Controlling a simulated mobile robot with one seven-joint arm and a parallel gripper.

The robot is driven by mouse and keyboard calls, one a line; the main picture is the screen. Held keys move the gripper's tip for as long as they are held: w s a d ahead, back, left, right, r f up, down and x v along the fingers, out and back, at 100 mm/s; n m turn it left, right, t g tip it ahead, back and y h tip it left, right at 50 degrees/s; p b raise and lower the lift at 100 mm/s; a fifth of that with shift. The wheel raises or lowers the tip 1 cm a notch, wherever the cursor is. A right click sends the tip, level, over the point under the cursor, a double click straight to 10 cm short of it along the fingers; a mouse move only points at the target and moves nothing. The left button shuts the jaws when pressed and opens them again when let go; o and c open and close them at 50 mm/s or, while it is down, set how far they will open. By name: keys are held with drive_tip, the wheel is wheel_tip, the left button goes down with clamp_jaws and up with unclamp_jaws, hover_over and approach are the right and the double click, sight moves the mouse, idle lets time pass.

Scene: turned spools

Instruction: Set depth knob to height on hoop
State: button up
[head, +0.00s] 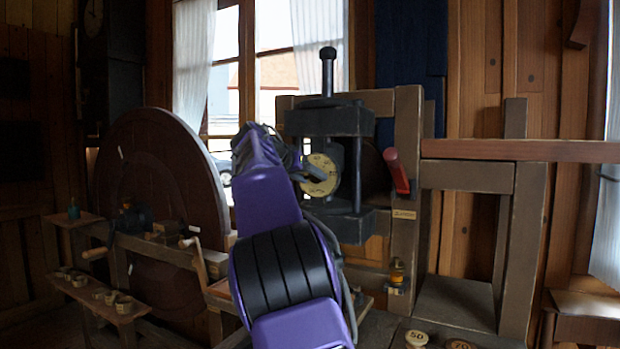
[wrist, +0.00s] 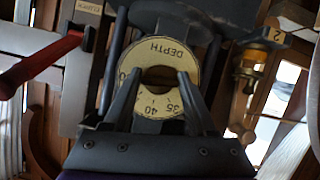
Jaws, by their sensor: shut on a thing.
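The depth knob (head: 320,175) is a pale yellow round dial on the dark metal press frame, between its two uprights. In the wrist view the dial (wrist: 160,52) reads DEPTH, with 35 and 40 at its lower edge, near my fingers. My gripper (wrist: 160,80) is shut on the knob's centre, one finger on each side; it hides part of the scale. In the head view my purple arm reaches up to it, and my gripper (head: 306,172) overlaps the dial's left side. Round wooden pieces marked with numbers, one near 50 (head: 416,338) and one near 70 (head: 459,344), lie at the bottom edge; I cannot tell which is the hoop.
A red-handled lever (head: 397,170) stands right of the press, and also shows in the wrist view (wrist: 42,65). A large wooden wheel (head: 150,190) and a shelf (head: 85,290) with several small tubs stand left.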

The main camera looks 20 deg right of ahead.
drive_tip(key=o, duration=1.4)
drive_tip(key=shift+c, duration=0.2)
drive_tip(key=b+v, duration=0.1)
drive_tip(key=v, duration=1.6)
drive_tip(key=shift+a, duration=0.2)
drive_tip(key=shift+s, duration=0.1)
